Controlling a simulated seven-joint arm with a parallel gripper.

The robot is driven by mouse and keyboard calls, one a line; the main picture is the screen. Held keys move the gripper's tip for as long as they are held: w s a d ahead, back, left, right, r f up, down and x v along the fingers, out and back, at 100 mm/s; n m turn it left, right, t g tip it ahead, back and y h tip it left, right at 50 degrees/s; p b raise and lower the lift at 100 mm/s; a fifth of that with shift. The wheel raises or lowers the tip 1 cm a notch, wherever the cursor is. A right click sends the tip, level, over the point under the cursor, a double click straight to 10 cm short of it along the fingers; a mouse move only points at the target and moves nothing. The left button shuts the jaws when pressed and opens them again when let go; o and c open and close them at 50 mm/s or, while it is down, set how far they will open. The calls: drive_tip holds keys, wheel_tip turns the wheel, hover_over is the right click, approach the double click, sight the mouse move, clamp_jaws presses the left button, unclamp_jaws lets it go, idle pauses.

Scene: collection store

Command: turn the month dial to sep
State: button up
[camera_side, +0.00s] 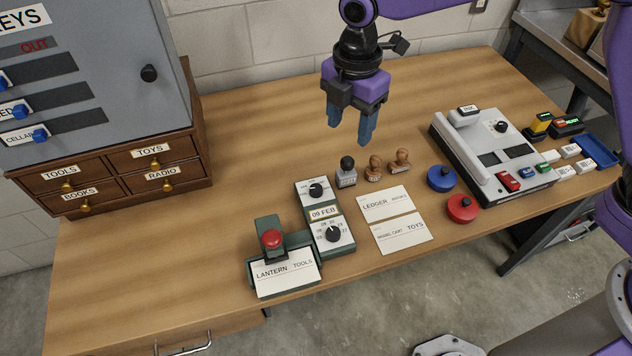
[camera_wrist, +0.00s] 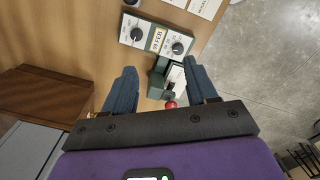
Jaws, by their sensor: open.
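The date box (camera_side: 326,214) is green with a pale face, two round black dials and a window (camera_side: 323,212) reading 09 FEB. The upper dial (camera_side: 316,189) and the lower dial (camera_side: 333,234) have small marks around them, too small to read surely, so I cannot tell which is the month dial. In the wrist view the upper dial (camera_wrist: 137,34) is at left and the lower dial (camera_wrist: 178,48) at right, both beyond my fingertips. My gripper (camera_side: 349,133) is open and empty, fingers pointing down, high above the table behind the box. It touches nothing.
A red-knobbed press (camera_side: 272,240) with a LANTERN TOOLS card stands left of the box. Stamps (camera_side: 374,167), two cards (camera_side: 401,233) and blue and red round pads (camera_side: 462,208) lie right of it. A grey machine (camera_side: 490,155) stands farther right. The table's left front is clear.

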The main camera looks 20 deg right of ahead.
sight(316, 187)
drive_tip(key=w+a+f+n, duration=0.3)
drive_tip(key=w+a+f, duration=0.1)
drive_tip(key=w+f, duration=0.1)
drive_tip(key=f, duration=1.6)
drive_tip(key=shift+a+f, duration=0.2)
drive_tip(key=shift+f, duration=0.1)
drive_tip(key=c, duration=1.1)
